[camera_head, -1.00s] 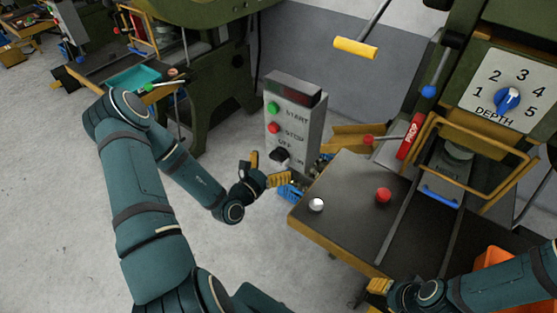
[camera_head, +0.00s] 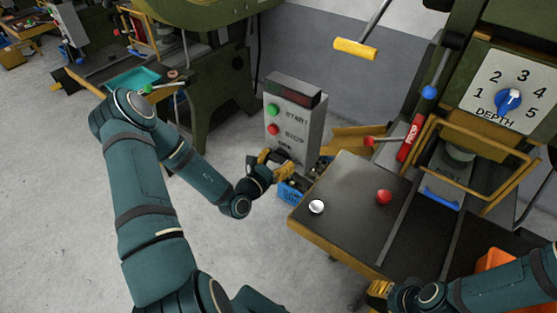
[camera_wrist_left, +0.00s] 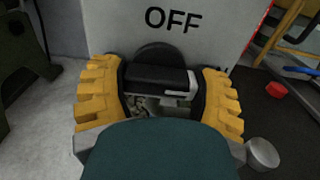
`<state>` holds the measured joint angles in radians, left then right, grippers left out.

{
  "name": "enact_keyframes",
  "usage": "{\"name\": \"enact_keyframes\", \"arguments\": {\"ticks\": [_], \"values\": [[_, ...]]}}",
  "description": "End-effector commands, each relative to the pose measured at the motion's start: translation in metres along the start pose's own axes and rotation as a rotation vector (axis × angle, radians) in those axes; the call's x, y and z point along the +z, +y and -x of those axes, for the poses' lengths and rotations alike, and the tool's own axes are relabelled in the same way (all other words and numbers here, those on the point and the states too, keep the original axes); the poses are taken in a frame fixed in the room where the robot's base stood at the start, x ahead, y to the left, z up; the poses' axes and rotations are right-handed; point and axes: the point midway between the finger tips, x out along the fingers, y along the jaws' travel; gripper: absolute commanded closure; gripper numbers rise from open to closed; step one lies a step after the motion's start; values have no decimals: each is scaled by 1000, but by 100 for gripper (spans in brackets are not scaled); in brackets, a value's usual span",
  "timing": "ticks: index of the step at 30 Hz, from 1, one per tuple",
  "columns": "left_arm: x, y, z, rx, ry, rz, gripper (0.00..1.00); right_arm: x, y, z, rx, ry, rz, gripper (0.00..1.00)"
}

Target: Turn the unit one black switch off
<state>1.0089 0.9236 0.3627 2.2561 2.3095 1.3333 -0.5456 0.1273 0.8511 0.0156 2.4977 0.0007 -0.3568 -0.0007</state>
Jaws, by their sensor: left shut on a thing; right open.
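The grey control box (camera_head: 294,120) stands left of the machine table, with a green START button (camera_head: 272,109) and a red STOP button (camera_head: 273,129). My left gripper (camera_head: 275,158) is at the lower front of the box and hides the black switch in the head view. In the left wrist view the black switch (camera_wrist_left: 158,78) sits just below the word OFF, between the yellow fingers of my left gripper (camera_wrist_left: 160,98), which is shut on it. My right gripper (camera_head: 378,288) is open at the table's front edge, partly out of frame.
The dark machine table (camera_head: 345,220) has a white knob (camera_head: 316,206) and a red knob (camera_head: 383,197). A blue bin (camera_head: 291,192) is below the box. A depth dial (camera_head: 508,101) and yellow guard frame are at right. Floor at left is clear.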

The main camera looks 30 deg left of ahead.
Motion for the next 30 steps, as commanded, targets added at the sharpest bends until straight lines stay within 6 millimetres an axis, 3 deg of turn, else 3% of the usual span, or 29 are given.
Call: {"name": "enact_keyframes", "arguments": {"ticks": [11, 22, 30], "values": [[2, 0, 1, 0, 5, 97, 70, 1, -6, 16, 0, -7, -1, 53], [3, -1, 2, 2, 7, 408, 70, 4, -21, 57, -1, -26, -4, 53], [3, 0, 2, 2, 6, 664, 70, -8, -30, 79, 2, 1, -11, 53]]}}
